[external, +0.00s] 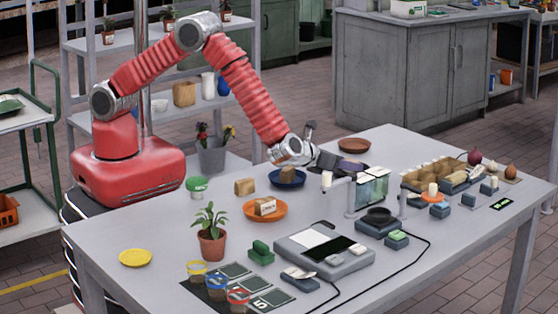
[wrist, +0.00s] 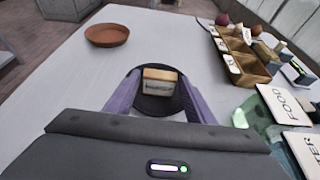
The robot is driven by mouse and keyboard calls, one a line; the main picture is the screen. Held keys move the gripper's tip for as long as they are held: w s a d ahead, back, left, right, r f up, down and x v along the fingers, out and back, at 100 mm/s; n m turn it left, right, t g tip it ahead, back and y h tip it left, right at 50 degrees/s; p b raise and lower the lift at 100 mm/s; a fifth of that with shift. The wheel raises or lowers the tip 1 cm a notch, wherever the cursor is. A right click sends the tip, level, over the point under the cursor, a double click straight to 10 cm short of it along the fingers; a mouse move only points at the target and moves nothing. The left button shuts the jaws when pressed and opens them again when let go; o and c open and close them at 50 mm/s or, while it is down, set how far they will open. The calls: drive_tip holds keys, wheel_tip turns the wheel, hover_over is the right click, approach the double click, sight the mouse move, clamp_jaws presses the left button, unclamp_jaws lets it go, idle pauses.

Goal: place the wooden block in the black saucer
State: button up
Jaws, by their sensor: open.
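The wooden block (wrist: 160,75), tan on top with a pale printed label on its near side, sits within the black saucer (wrist: 153,106) in the wrist view. My gripper (wrist: 159,82) is open, its two purple fingers on the left and right of the block and over the saucer. Gaps show between fingers and block. In the external view my gripper (external: 348,165) is low over the table behind the glass-sided stand, and the saucer and block there are mostly hidden by it.
A brown saucer (external: 354,145) lies beyond. Similar blocks sit on the blue saucer (external: 287,181), on the orange saucer (external: 250,212) and on the bare table (external: 245,186). A wooden crate (wrist: 240,62) and the glass-sided stand (external: 372,190) are close on the right.

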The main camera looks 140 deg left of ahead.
drive_tip(key=v, duration=0.9)
drive_tip(key=shift+d, duration=0.1)
idle(0.5)
drive_tip(key=shift+s+d+r, duration=0.2)
drive_tip(key=shift+d+r, duration=0.1)
drive_tip(key=shift+r, duration=0.2)
drive_tip(key=s+d+r+n+h, duration=0.5)
drive_tip(key=s+d+r+n, duration=0.55)
drive_tip(key=d+r, duration=0.35)
drive_tip(key=s+d+r+n+t+h, duration=0.2)
drive_tip(key=s+d, duration=0.5)
drive_tip(key=d, duration=0.5)
drive_tip(key=s+d+r+n+t+h, duration=0.3)
drive_tip(key=s+d+n+h, duration=0.2)
drive_tip(key=s+d, duration=0.3)
drive_tip(key=d+h, duration=0.1)
drive_tip(key=d, duration=0.3)
drive_tip(key=shift+s+d+r+t, duration=0.2)
drive_tip(key=shift+t, duration=0.1)
